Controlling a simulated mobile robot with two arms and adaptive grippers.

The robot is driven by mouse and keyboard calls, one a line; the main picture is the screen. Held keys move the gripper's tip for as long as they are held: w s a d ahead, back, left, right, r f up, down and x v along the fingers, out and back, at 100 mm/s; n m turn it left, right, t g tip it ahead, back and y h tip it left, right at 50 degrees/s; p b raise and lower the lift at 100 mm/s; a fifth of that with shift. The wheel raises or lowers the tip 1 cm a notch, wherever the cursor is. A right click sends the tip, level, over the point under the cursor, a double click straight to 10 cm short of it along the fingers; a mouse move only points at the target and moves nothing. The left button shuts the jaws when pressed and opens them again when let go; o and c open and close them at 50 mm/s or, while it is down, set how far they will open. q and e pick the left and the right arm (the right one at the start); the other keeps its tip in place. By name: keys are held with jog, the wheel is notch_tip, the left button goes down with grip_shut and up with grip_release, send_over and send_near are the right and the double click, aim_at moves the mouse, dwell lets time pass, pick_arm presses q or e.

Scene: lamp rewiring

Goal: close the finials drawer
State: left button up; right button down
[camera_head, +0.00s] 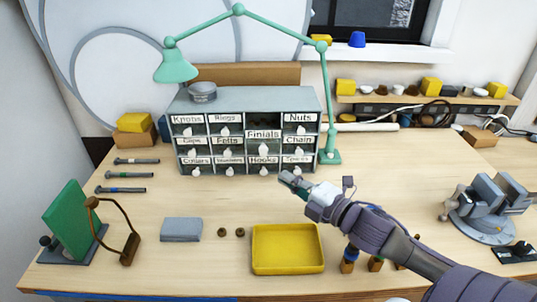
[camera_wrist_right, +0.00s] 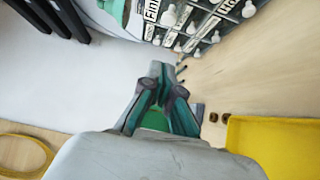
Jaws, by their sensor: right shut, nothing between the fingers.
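The finials drawer (camera_head: 264,134) is in the third column of the grey drawer cabinet (camera_head: 245,98). Its labelled front stands out forward of the neighbouring fronts, with a dark gap above and behind it, so it is pulled open. My left gripper is not in view.
A green lamp (camera_head: 328,110) stands by the cabinet's right side, its arm arching above. A yellow tray (camera_head: 287,268) lies in front, near the table edge. A grey vise (camera_head: 487,208) stands at right. Several rods lie left of the cabinet. The bench right of the lamp is mostly clear.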

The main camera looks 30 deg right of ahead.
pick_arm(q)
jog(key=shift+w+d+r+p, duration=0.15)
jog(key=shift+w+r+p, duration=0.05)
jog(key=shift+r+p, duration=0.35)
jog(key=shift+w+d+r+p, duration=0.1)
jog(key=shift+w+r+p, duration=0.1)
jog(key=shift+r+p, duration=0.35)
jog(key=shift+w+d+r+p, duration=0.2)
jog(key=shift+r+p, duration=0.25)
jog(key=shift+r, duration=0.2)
pick_arm(e)
jog(key=d+x, duration=0.2)
jog(key=x, duration=0.7)
jog(key=shift+w+d, duration=0.4)
jog(key=shift+w, duration=0.2)
